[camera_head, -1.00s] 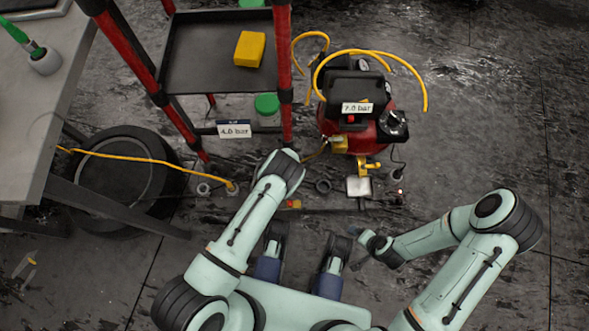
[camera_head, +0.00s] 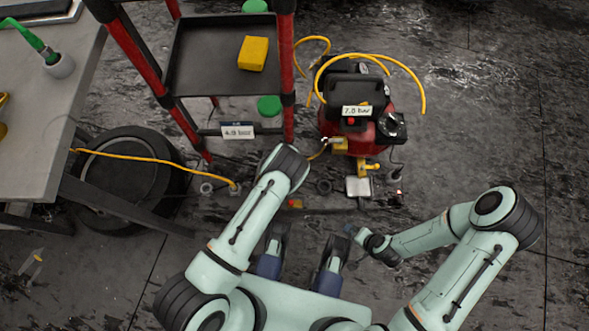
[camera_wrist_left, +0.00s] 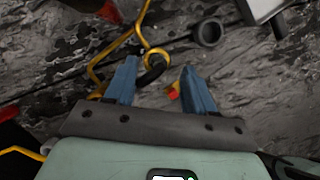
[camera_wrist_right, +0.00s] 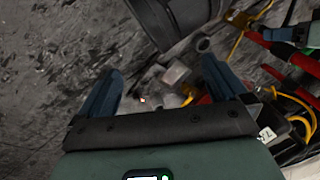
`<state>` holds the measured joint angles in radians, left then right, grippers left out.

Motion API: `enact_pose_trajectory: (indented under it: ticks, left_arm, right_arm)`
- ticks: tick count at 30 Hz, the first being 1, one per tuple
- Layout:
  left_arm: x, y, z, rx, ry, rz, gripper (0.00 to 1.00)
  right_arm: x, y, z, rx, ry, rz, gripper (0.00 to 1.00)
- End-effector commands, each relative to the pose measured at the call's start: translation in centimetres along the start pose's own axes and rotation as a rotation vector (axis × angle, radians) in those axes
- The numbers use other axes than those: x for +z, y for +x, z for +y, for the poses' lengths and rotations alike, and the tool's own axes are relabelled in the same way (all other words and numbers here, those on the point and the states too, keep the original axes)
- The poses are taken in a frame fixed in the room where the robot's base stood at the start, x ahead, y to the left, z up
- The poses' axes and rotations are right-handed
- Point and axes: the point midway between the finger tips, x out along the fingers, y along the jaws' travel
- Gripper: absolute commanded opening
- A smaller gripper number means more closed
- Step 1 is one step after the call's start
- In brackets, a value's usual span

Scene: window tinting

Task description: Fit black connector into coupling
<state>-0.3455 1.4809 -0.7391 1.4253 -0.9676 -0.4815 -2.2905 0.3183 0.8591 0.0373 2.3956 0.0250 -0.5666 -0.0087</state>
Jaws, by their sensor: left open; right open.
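A black connector (camera_wrist_left: 152,70) on a bent yellow hose lies between the fingertips of my left gripper (camera_wrist_left: 157,75) in the left wrist view. The fingers are apart and I see no grip on it. In the head view my left arm hides this gripper. My right gripper (camera_wrist_right: 162,75) is open and empty. It also shows low in the head view (camera_head: 353,234), right of centre and apart from the hose. Grey cylindrical fittings (camera_wrist_right: 175,73) show beyond its fingers. I cannot tell which part is the coupling.
A red compressor (camera_head: 362,130) with yellow hoses stands behind. A red-framed shelf (camera_head: 190,82) is left of it, with a yellow block (camera_head: 252,53). A wheel (camera_head: 115,185) lies under the grey table (camera_head: 50,125). A black ring (camera_wrist_left: 208,32) lies nearby. Floor at right is clear.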

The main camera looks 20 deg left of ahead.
Motion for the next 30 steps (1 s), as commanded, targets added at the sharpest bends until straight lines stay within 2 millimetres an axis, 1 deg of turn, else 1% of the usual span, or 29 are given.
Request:
enact_pose_trajectory:
  ticks: [1, 3, 6, 10, 15, 30]
  left_arm:
    - [0.3, -1.7, 0.0, 0.002, 0.0, 0.0, 0.54]
    - [0.3, -3.1, 0.0, 0.001, 0.0, -0.001, 0.54]
    - [0.2, -4.8, 0.0, 0.001, -0.001, -0.001, 0.54]
    - [0.1, -6.3, 0.0, 0.001, 0.001, 0.0, 0.54]
    - [0.0, -7.0, 0.0, 0.0, 0.0, -0.001, 0.54]
    - [0.0, -6.9, 0.0, 0.0, 0.0, 0.0, 0.54]
  right_arm:
    - [1.1, -1.1, -0.3, -0.001, -0.002, -0.032, 1.0]
    - [2.2, -1.9, -0.6, -0.003, -0.004, -0.063, 1.0]
    - [3.4, -2.7, -0.8, -0.005, -0.007, -0.102, 1.0]
    - [4.3, -3.4, -1.0, -0.006, -0.009, -0.13, 1.0]
    - [4.8, -3.6, -1.1, -0.007, -0.01, -0.147, 1.0]
    - [4.8, -3.6, -1.1, -0.006, -0.01, -0.146, 1.0]
